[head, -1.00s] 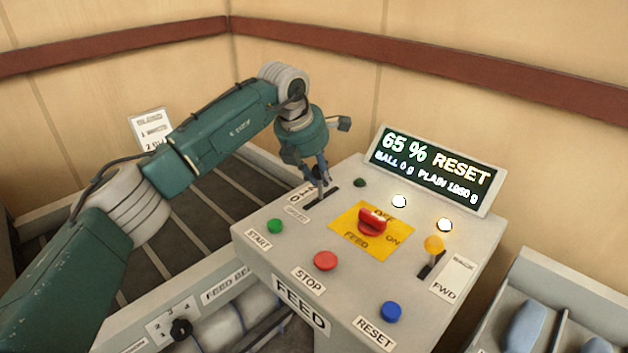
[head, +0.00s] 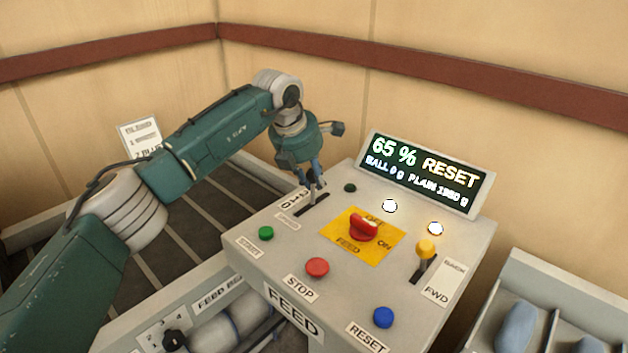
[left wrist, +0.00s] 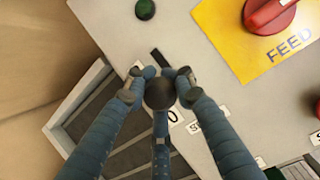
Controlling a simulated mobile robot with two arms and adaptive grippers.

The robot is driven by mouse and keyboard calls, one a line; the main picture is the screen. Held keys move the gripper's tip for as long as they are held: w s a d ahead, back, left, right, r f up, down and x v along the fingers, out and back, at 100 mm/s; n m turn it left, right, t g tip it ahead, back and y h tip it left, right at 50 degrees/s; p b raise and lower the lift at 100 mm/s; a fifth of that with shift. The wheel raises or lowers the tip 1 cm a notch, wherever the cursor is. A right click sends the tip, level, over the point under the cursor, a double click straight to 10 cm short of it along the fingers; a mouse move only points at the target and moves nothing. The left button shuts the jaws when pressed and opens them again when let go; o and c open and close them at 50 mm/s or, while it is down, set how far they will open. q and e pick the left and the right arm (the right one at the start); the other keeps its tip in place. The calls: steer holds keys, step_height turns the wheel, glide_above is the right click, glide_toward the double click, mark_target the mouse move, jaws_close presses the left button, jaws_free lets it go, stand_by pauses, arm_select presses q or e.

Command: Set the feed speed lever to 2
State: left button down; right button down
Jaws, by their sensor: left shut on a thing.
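The feed speed lever stands in a dark slot (head: 312,205) at the left of the grey control panel (head: 285,238). Its round dark knob (left wrist: 160,93) shows in the left wrist view. My left gripper (head: 314,186) is shut around this knob; its blue fingers (left wrist: 158,88) ring it. A short piece of slot (left wrist: 159,57) shows beyond the knob. A number plate (head: 290,202) lies beside the slot, partly covered; a "0" (left wrist: 173,115) shows near the knob. I cannot read exactly which number the lever stands at. My right gripper is not in view.
A red FEED knob (head: 363,227) on a yellow plate, green START (head: 266,233), red STOP (head: 317,267) and blue RESET (head: 383,317) buttons, and a yellow-topped lever (head: 425,248) share the panel. The display (head: 427,172) reads 65 % RESET.

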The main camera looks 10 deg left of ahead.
arm_select(q)
steer(key=shift+s+d+f, duration=0.2)
steer(key=shift+f, duration=0.2)
stand_by(0.3)
steer(key=c, duration=1.7)
jaws_free()
steer(key=shift+c, duration=0.2)
steer(key=o, duration=0.3)
steer(key=shift+w, duration=0.15)
steer(key=shift+o, duration=0.2)
steer(key=shift+r, duration=0.1)
steer(key=shift+r, duration=0.1)
steer(key=shift+r, duration=0.2)
steer(key=v, duration=1.1)
steer(key=shift+r, duration=0.2)
